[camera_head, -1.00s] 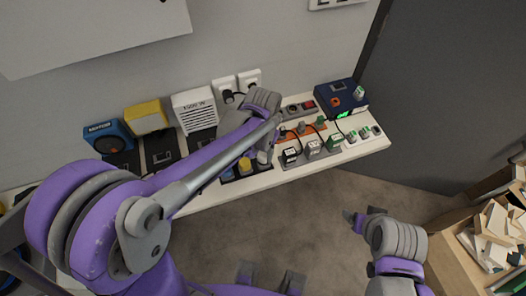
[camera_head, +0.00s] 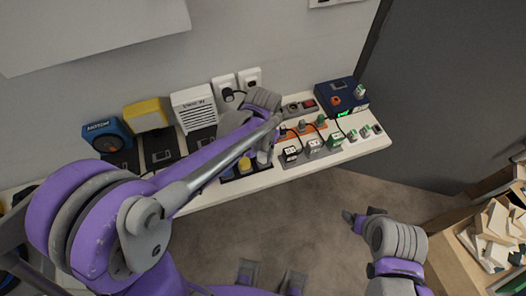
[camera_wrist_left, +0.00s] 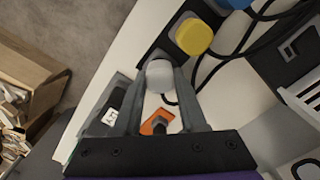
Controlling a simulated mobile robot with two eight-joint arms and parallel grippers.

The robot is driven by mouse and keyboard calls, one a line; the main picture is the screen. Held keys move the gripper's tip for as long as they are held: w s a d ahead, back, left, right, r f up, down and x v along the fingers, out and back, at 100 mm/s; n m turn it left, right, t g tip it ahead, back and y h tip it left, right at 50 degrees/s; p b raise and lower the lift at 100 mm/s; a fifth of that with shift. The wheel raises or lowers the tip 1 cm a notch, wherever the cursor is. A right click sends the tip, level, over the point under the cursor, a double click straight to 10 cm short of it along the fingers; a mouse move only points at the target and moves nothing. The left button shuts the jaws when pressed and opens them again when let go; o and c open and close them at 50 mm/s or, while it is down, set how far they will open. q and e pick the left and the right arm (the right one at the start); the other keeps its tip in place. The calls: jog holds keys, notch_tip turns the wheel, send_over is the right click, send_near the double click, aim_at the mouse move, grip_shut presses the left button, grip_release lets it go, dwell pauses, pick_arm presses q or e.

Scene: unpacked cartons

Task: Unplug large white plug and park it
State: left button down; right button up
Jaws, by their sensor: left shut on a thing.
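The large white plug (camera_wrist_left: 160,76) has a round pale top and is at the end of a dark socket strip (camera_wrist_left: 163,42), beside a yellow plug (camera_wrist_left: 194,37). My left gripper (camera_wrist_left: 163,88) is shut on the white plug, with one finger on each side. In the head view the white plug (camera_head: 263,158) shows just below my left gripper (camera_head: 266,146), beside the yellow plug (camera_head: 245,164). I cannot tell whether the plug is still fully seated. My right gripper (camera_head: 353,220) hangs over the floor, away from the bench; its opening is unclear.
Several smaller plugs with cables, including a green one (camera_head: 336,140), stand right of the left gripper. A dark blue box (camera_head: 341,96) sits at the bench's right end. A white heater-like box (camera_head: 194,107) and wall sockets (camera_head: 250,78) are behind. A wooden crate (camera_head: 459,248) stands lower right.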

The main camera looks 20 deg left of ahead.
aim_at(263, 154)
pick_arm(q)
jog(key=shift+f+b, duration=0.3)
dwell(0.6)
jog(key=shift+c, duration=1.9)
grip_release()
jog(key=shift+r, duration=0.15)
notch_tip(263, 154, up, 11)
jog(key=p, duration=0.1)
jog(key=shift+f, duration=0.2)
